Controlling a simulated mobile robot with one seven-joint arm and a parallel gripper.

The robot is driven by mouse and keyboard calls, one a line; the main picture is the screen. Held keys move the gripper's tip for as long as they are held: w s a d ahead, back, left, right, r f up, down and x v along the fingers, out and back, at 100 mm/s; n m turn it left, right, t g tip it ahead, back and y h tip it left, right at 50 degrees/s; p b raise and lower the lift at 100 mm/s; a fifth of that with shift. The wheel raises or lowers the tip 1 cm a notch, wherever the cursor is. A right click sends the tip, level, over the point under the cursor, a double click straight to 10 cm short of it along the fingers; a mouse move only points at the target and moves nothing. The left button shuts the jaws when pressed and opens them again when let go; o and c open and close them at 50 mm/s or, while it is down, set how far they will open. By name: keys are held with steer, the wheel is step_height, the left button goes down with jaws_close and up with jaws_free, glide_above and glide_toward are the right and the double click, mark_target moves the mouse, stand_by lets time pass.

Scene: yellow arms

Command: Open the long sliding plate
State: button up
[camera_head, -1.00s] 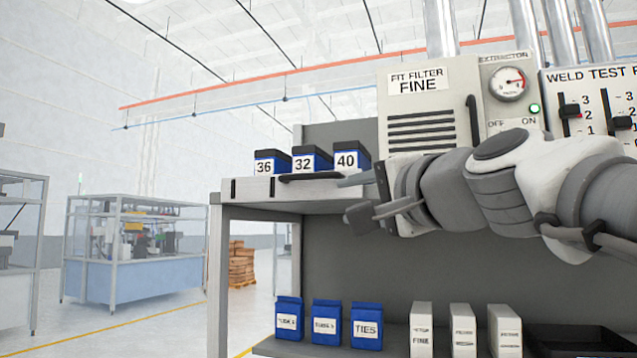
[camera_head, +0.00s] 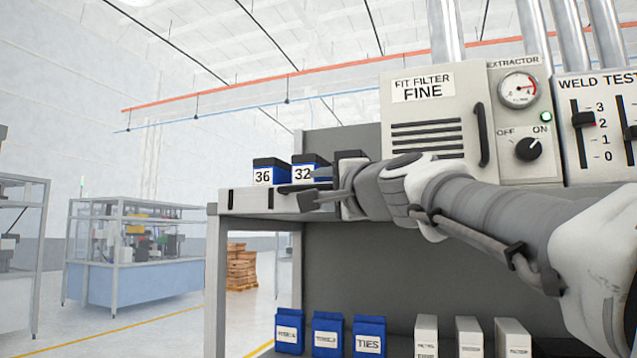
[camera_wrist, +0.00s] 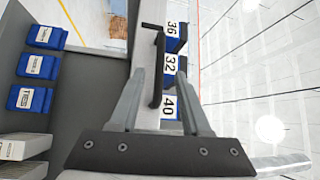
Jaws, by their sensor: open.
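A long pale plate (camera_head: 255,201) forms the front edge of the shelf top, with dark slots and a black bar handle (camera_head: 284,188). In the wrist view the black handle (camera_wrist: 157,70) stands out from the pale front (camera_wrist: 143,82) and appears between the fingers. My gripper (camera_head: 314,188) is open at the right end of the handle, and its fingers also show in the wrist view (camera_wrist: 160,72). I cannot tell whether a finger touches the handle. The gripper partly hides the handle's right part and the plate beyond it.
Blue boxes marked 36 (camera_head: 263,177), 32 (camera_head: 301,174) and 40 (camera_wrist: 168,107) stand on top, just behind the handle. A filter cabinet (camera_head: 430,130) and weld panel (camera_head: 600,140) stand at right. Blue packs (camera_head: 327,334) and white boxes (camera_head: 470,338) sit on the lower shelf.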

mark_target(306, 188)
steer(key=p+x, duration=0.1)
steer(key=x, duration=0.5)
steer(key=shift+w+a+p, duration=0.1)
steer(key=shift+w+p, duration=0.2)
steer(key=shift+w, duration=0.05)
steer(key=shift+c, duration=0.3)
jaws_close()
stand_by(0.9)
